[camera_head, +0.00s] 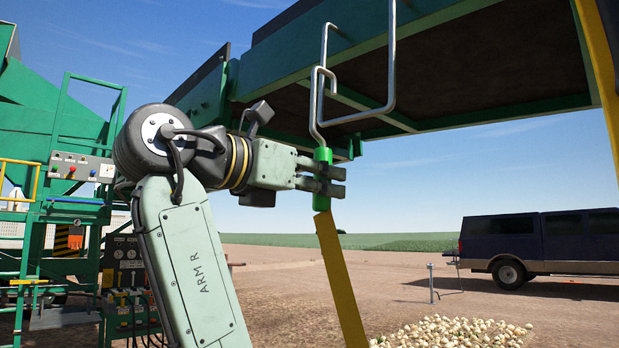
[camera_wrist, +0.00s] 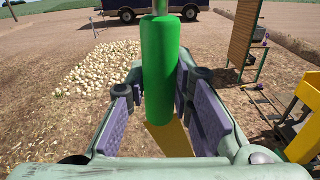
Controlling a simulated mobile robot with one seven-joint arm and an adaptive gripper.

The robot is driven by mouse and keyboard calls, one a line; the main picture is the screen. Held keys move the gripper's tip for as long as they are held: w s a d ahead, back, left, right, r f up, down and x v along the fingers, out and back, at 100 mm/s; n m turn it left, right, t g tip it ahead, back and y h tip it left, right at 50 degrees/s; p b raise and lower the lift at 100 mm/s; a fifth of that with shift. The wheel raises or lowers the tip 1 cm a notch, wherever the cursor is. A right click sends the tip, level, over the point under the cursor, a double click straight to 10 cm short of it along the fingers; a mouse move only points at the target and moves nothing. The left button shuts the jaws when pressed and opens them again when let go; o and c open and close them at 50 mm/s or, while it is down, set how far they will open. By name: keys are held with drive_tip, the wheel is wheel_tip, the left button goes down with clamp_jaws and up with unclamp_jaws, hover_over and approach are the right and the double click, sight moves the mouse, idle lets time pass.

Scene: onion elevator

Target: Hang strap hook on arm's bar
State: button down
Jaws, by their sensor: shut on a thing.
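My gripper (camera_head: 325,180) is shut on the green grip (camera_head: 322,156) of the strap hook. In the wrist view the green grip (camera_wrist: 159,70) stands upright between the purple pads. The grey metal hook (camera_head: 313,100) rises from the grip and bends over at its top. The yellow strap (camera_head: 340,275) hangs below my gripper. The bent metal bar (camera_head: 391,60) hangs at the side of the green elevator arm (camera_head: 420,28). The hook's top overlaps the left upright of the bar in the head view. I cannot tell whether they touch or whether the hook is over the bar.
The elevator arm's underside spans above my gripper. A yellow post (camera_head: 601,75) stands at the right. A pile of onions (camera_head: 455,332) lies on the ground, and a dark blue vehicle (camera_head: 545,240) is parked behind. Green machinery with a control panel (camera_head: 82,167) stands at the left.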

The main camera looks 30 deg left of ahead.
drive_tip(key=w+d+f+b, duration=0.2)
drive_tip(key=w+f, duration=0.2)
drive_tip(key=w, duration=0.3)
drive_tip(key=shift+d, duration=0.3)
idle(0.6)
drive_tip(key=shift+r, duration=0.1)
drive_tip(key=c, duration=1.3)
unclamp_jaws()
